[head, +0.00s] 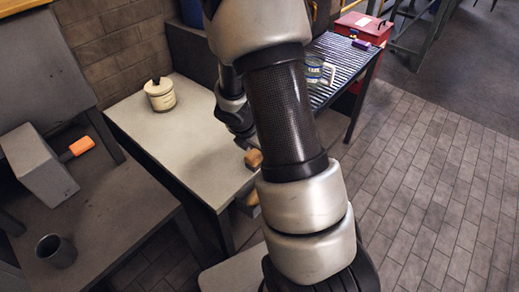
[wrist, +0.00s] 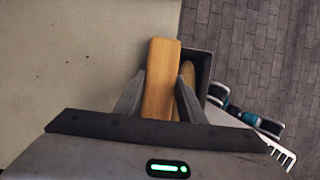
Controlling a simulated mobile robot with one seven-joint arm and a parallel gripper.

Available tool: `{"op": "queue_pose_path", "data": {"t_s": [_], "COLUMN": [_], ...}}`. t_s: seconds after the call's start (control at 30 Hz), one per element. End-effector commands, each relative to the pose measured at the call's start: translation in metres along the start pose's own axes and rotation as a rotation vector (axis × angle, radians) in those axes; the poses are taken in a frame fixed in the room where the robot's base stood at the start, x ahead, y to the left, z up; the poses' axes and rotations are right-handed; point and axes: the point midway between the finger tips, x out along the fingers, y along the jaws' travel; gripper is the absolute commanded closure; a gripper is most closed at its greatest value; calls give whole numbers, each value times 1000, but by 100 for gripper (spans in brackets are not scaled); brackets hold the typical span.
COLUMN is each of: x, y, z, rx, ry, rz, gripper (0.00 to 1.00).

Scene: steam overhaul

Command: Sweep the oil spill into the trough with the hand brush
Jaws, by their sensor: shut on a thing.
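My gripper (wrist: 160,88) is shut on the hand brush, whose wooden body (wrist: 160,62) stands between the two fingers in the wrist view. The brush's bristles are hidden. In the head view a small part of the wooden brush (head: 253,158) shows at the right edge of the pale bench top (head: 185,140). A dark open trough (wrist: 203,62) lies just right of the brush at the bench edge, with a rounded wooden piece (wrist: 187,72) showing over it. A few small dark specks (wrist: 67,76) lie on the bench left of the brush; no larger spill is visible.
A slatted rack table (head: 345,65) with a mug (head: 316,72) is at right, near a red box (head: 362,28). A lower table at left holds a dark cup (head: 56,250).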

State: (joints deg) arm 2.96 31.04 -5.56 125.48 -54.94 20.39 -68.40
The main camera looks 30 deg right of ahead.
Motion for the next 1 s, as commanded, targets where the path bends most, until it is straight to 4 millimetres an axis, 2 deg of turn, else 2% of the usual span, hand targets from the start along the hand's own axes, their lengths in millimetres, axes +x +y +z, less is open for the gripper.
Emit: {"op": "queue_pose_path", "data": {"t_s": [0.63,1.0], "x": [-62,-63], "y": [0,0], "z": [26,26], "rx": [0,0], "ry": [-1,-1], "rz": [1,1], "gripper": [82,82]}}
